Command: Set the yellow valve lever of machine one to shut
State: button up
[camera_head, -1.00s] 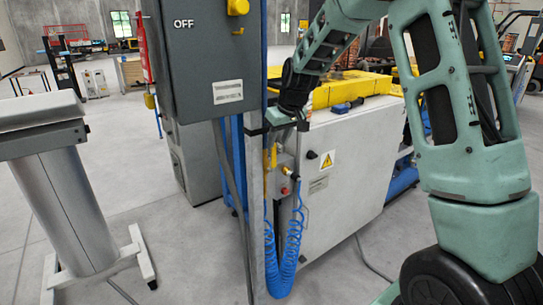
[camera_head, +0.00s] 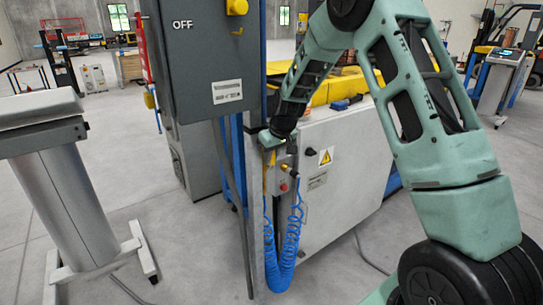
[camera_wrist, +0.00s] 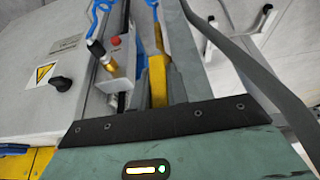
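The yellow valve lever (camera_head: 269,159) is on the front of machine one's small grey valve panel, beside a metal post. Only a small part of it shows in the head view, just below my gripper (camera_head: 271,143). In the wrist view the yellow lever (camera_wrist: 158,82) stands upright in the picture, directly ahead of the dark edge of my gripper. My gripper is very close to the lever. Its fingertips are hard to make out, so I cannot tell whether they touch the lever or are closed on it.
A red button (camera_wrist: 115,41) and a brass fitting (camera_wrist: 105,59) sit beside the lever. Blue coiled hoses (camera_head: 284,250) hang below. A grey cabinet marked OFF (camera_head: 200,60) stands left of the post, above my gripper's level. A white box with a warning sign (camera_head: 326,156) is to the right.

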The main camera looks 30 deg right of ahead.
jog(key=shift+d, duration=0.15)
grip_shut()
jog(key=d+y+b, duration=0.1)
jog(key=y, duration=0.1)
jog(key=d+f+m+y+b, duration=0.1)
jog(key=y+b, duration=0.1)
jog(key=d+y+b, duration=0.1)
jog(key=y, duration=0.1)
jog(key=shift+f+y+b, duration=0.15)
jog(key=shift+y+b, duration=0.15)
jog(key=shift+b, duration=0.1)
jog(key=y, duration=0.1)
jog(key=d+f+m+y+b, duration=0.1)
jog(key=shift+y, duration=0.3)
jog(key=shift+d+f+m+t+y+b, duration=0.2)
jog(key=shift+f+m+t+y+b, duration=0.25)
jog(key=shift+y+b, duration=0.6)
jog(key=shift+d+f+m+t+y+b, duration=0.3)
jog(key=shift+f+y+b, duration=0.35)
jog(key=shift+y, duration=0.7)
jog(key=shift+d+f+m+t+y+b, duration=0.15)
jog(key=shift+f+m+y+b, duration=0.35)
jog(key=shift+y+b, duration=0.6)
jog(key=shift+y, duration=0.3)
jog(key=o, duration=0.8)
grip_release()
jog(key=shift+a, duration=0.1)
